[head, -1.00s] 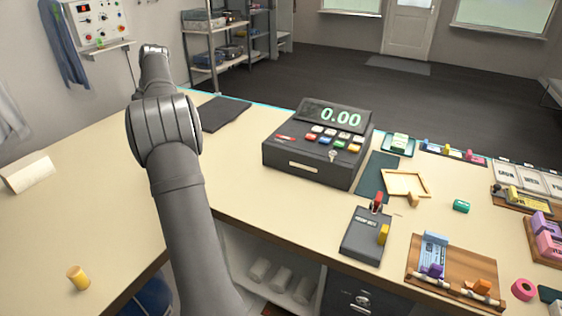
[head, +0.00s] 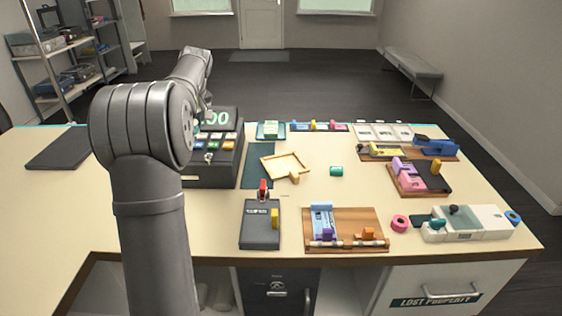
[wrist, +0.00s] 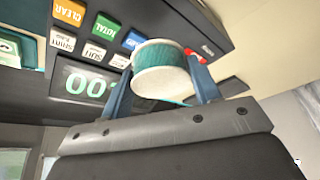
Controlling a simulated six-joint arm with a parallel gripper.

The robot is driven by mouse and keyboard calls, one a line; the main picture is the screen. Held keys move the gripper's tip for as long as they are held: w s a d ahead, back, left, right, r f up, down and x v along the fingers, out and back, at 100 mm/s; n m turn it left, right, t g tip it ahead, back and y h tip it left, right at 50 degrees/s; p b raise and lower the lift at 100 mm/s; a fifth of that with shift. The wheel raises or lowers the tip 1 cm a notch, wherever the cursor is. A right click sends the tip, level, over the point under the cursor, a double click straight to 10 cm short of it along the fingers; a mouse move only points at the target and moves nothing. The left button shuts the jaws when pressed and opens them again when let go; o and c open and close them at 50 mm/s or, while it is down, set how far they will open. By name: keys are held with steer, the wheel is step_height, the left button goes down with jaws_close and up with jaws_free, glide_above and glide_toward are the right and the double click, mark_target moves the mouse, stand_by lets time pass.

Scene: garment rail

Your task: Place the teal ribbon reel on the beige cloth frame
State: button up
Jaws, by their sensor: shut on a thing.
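A teal ribbon reel with pale round ends (wrist: 160,68) is between the two blue fingers of my gripper (wrist: 163,75) in the wrist view. My gripper is shut on it, above the cash register keys. In the head view the gripper and held reel are hidden behind my arm. A beige frame with a pale inside (head: 285,166), likely the cloth frame, lies on the counter right of the register, with a small tan block at its front corner. The held reel is apart from it.
The dark cash register (head: 212,165) stands left of the frame, partly behind my arm. A card terminal (head: 260,225) and a wooden tray (head: 345,235) are in front. A green piece (head: 336,171) lies right of the frame, with bare counter around it.

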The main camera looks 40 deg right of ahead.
steer(key=s+d+m+h, duration=0.1)
steer(key=s+d+m, duration=0.1)
steer(key=s+d, duration=0.65)
steer(key=s+d+m+h, duration=0.15)
steer(key=s+d, duration=0.35)
steer(key=s, duration=0.6)
steer(key=s+d+m, duration=0.3)
steer(key=s+d, duration=0.3)
steer(key=s, duration=0.3)
glide_toward(274, 175)
steer(key=shift+w+d+f, duration=0.1)
steer(key=shift+w+d, duration=0.05)
steer(key=shift+w, duration=0.35)
steer(key=shift+w+d+f, duration=0.15)
steer(key=shift+w, duration=0.35)
steer(key=shift+f, duration=1.95)
steer(key=shift+f, duration=0.1)
steer(key=o, duration=1)
